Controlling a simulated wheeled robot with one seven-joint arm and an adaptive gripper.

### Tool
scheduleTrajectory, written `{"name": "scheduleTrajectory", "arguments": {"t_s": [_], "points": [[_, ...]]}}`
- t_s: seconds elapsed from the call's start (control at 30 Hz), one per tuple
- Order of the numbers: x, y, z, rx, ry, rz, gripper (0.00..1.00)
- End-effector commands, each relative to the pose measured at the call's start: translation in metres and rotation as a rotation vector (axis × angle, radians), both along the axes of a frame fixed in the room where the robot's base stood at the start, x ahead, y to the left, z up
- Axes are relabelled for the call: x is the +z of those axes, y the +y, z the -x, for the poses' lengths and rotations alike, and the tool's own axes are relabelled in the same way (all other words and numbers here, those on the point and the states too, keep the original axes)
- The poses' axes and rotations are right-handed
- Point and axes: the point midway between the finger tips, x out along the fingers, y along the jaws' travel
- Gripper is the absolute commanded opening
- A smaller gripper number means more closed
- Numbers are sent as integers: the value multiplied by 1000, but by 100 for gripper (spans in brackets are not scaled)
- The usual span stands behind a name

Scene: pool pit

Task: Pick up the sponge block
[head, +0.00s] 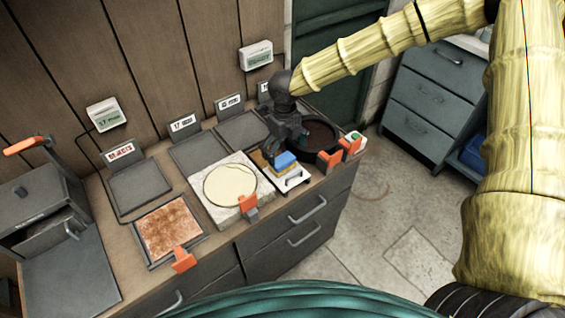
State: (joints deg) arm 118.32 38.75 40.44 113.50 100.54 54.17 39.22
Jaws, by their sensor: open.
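The sponge block (285,160) looks blue on top with a yellowish layer below. It sits on a small white tray with a handle (293,181) near the front edge of the counter. My gripper (278,152) is dark and points down from the yellow arm, right at the sponge block. Its jaws are open. A dark finger shows at the left of the block; the other is hard to make out. I cannot tell whether the fingers touch the block.
A round dark basin (317,137) stands just right of the gripper. A white slab with a cream disc (230,184) lies to the left. A rust-coloured plate (170,229) and several grey trays fill the counter. Orange clips (248,204) stick up along the front edge. Grey drawers (432,95) stand at the right.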

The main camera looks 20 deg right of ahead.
Motion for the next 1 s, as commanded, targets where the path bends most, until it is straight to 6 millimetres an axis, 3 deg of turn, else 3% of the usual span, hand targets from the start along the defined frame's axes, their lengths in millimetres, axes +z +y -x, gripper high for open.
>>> {"name": "scheduleTrajectory", "arguments": {"t_s": [0.4,0.73,1.0], "points": [[-42,7,2,2,2,1,100],[-47,7,2,3,0,0,100],[-47,7,2,3,1,0,53]]}}
